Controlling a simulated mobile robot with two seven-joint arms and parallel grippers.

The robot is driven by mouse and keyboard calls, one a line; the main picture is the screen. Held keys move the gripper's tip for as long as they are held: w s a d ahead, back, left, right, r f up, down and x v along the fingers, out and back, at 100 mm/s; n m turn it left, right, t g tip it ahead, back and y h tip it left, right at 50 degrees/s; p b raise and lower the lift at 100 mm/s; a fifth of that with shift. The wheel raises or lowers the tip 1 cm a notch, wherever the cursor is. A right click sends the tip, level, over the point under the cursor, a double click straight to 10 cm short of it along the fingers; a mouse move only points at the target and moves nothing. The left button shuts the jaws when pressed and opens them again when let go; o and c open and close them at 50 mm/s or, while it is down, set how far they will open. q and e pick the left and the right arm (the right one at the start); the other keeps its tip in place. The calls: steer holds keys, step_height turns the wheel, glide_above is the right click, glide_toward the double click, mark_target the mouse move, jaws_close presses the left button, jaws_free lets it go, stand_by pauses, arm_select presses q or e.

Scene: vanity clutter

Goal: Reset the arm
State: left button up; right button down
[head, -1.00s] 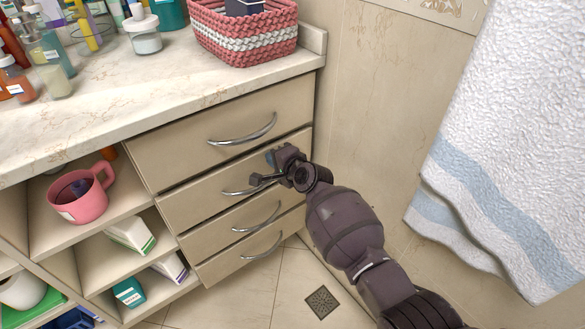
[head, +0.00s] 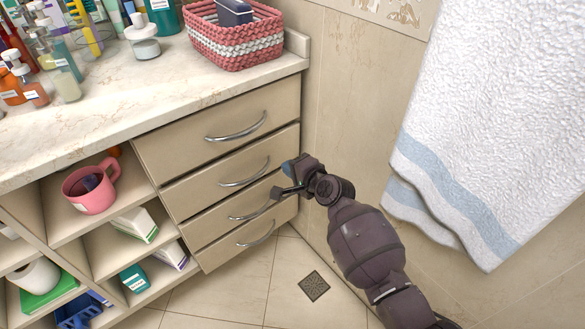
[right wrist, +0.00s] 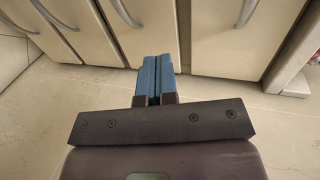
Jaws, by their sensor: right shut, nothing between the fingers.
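My right gripper (head: 288,180) is in front of the drawer unit, at the right end of its front. In the right wrist view its blue fingertips (right wrist: 157,78) are together with nothing between them. The drawers, such as the top drawer (head: 190,135), all look closed, each with a curved metal handle (head: 237,127). The gripper hides part of the lower drawer fronts in the head view. Whether it touches the unit cannot be told there; in the right wrist view the fingers point toward the drawer fronts. My left gripper is not in view.
The countertop (head: 110,105) holds bottles, a lidded jar (head: 144,42) and a woven basket (head: 235,38). Open shelves at left hold a pink mug (head: 92,187) and boxes. A towel (head: 490,130) hangs at right. The tiled floor around the drain (head: 314,286) is clear.

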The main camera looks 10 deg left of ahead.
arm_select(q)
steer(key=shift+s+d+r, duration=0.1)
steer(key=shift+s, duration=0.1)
arm_select(e)
steer(key=shift+s+d, duration=0.4)
steer(key=s+d+f+n+t+h+p, duration=0.1)
steer(key=s+d+f+n+h+p, duration=0.15)
steer(key=s+d, duration=0.7)
steer(key=s+d+f+n+h+p, duration=0.2)
steer(key=s+d+f+h+p, duration=0.1)
steer(key=s+d, duration=0.65)
arm_select(q)
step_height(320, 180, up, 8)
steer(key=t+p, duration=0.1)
steer(key=p, duration=0.2)
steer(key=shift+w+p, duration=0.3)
steer(key=shift+p, duration=0.1)
arm_select(e)
steer(key=s+d+r+n+h, duration=0.2)
steer(key=s+d, duration=0.5)
steer(key=s, duration=0.5)
steer(key=s+d+r+n+h, duration=0.3)
steer(key=s+d, duration=0.4)
steer(key=s, duration=0.4)
steer(key=shift+s+d+n, duration=0.2)
steer(key=shift+s+n, duration=0.15)
steer(key=shift+s, duration=0.05)
